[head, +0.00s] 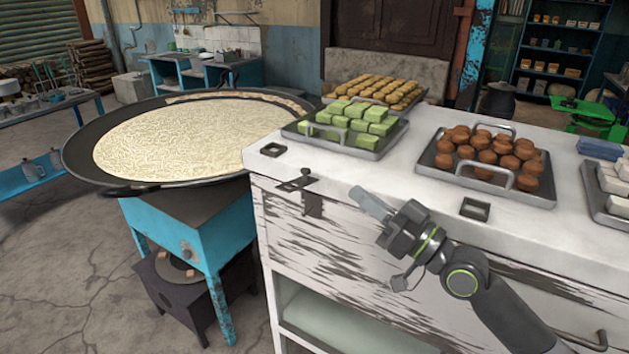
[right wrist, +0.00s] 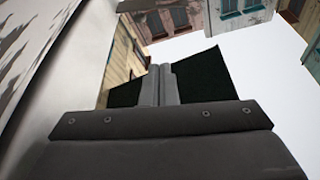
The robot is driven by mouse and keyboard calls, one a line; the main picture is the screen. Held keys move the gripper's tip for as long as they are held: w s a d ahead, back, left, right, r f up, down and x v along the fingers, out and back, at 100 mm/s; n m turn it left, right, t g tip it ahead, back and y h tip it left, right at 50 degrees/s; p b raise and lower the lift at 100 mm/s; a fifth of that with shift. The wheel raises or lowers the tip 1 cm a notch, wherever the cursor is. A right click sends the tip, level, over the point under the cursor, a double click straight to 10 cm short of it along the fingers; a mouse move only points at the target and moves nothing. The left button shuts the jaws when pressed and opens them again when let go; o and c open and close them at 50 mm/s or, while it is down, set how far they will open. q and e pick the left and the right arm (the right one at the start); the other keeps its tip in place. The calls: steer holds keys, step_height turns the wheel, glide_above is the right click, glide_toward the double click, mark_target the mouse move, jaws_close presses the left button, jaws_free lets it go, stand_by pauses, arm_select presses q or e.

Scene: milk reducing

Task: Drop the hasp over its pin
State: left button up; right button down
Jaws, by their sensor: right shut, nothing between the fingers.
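The dark metal hasp hardware (head: 297,184) sits at the front edge of the white counter in the head view, left of my right gripper. A dark plate (head: 312,205) shows below it on the worn front panel. The parts are small, so I cannot tell the pin from the hasp or whether they are engaged. My right gripper (head: 361,197) is shut and empty, in front of the counter, to the right of the hardware and apart from it. Its closed fingers (right wrist: 160,78) also show in the right wrist view, where no hasp is seen. My left gripper is not in view.
Trays of green blocks (head: 343,142), brown balls (head: 415,161) and yellow pieces (head: 415,100) stand on the counter. Two square dark fittings (head: 475,209) (head: 272,149) lie on its top. A wide milk pan (head: 75,160) stands on a blue stove (head: 175,230) at left.

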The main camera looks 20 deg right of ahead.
step_height(320, 180, up, 4)
steer(key=f+p, duration=0.1)
steer(key=p, duration=0.2)
glide_above(315, 180)
steer(key=s, duration=0.5)
steer(key=a+f, duration=0.1)
steer(key=f+b, duration=0.1)
steer(key=shift+w+a+f, duration=0.3)
steer(key=shift+w+a, duration=0.05)
steer(key=shift+s+a+f, duration=0.1)
steer(key=shift+f, duration=0.4)
steer(key=shift+s+a+f+n+g+y+b, duration=0.2)
steer(key=shift+f+n+b, duration=0.5)
steer(key=shift+b, duration=1.55)
steer(key=shift+w+d+f+n+g+y+b, duration=0.15)
steer(key=shift+f+n+y+b, duration=0.35)
steer(key=shift+b, duration=1.7)
steer(key=shift+s+a+f+n+g+y+b, duration=0.15)
steer(key=shift+f+n+b, duration=0.7)
steer(key=shift+b, duration=1.4)
steer(key=shift+d+r, duration=0.1)
steer(key=shift+r, duration=0.05)
